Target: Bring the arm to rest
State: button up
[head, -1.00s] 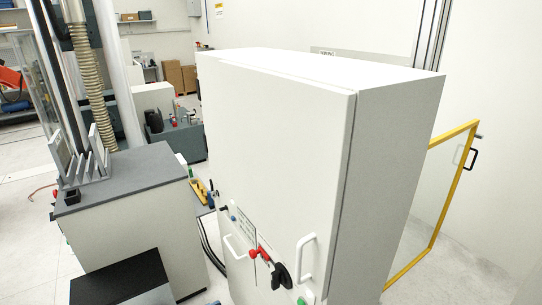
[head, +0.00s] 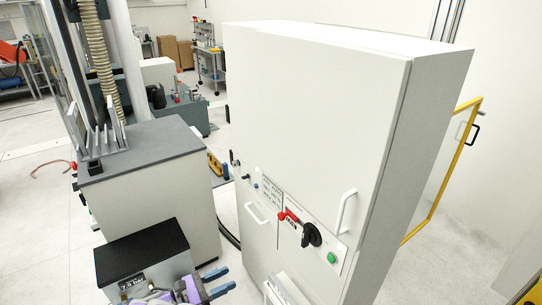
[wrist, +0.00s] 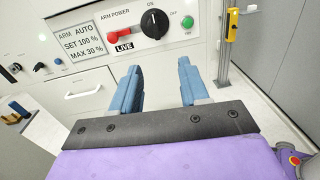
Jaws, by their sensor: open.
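The white cabinet (head: 310,110) fills the middle of the head view. My gripper (head: 226,279) is low in front of the cabinet, below the panel. In the wrist view its two blue fingers (wrist: 160,76) are apart, with nothing between them.
A grey-topped bench (head: 155,145) stands left of the cabinet, with a black-topped box (head: 140,252) in front of it. A yellow-framed panel (head: 440,175) stands at the right by the wall.

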jog(key=d+r+m+g+b, duration=0.1)
jog(key=d+r+m+g, duration=0.5)
jog(key=d, duration=0.6)
jog(key=d+r+m+g, duration=0.4)
jog(key=d+r, duration=0.5)
jog(key=d, duration=0.2)
jog(key=s+d+r+m+g+y+b, duration=0.1)
jog(key=s+d+r+m+g+y, duration=0.2)
jog(key=s+d+m+y, duration=0.65)
jog(key=s+a+f+m+t+y+b, duration=0.1)
jog(key=s+a+m+y, duration=0.1)
jog(key=s, duration=0.9)
jog(key=s+a+f+m+t+y+b, duration=0.1)
jog(key=s+y, duration=0.3)
jog(key=s, duration=0.7)
jog(key=shift+s+a+f+m, duration=0.2)
jog(key=shift+a+f+m, duration=0.25)
jog(key=shift+f+m, duration=0.2)
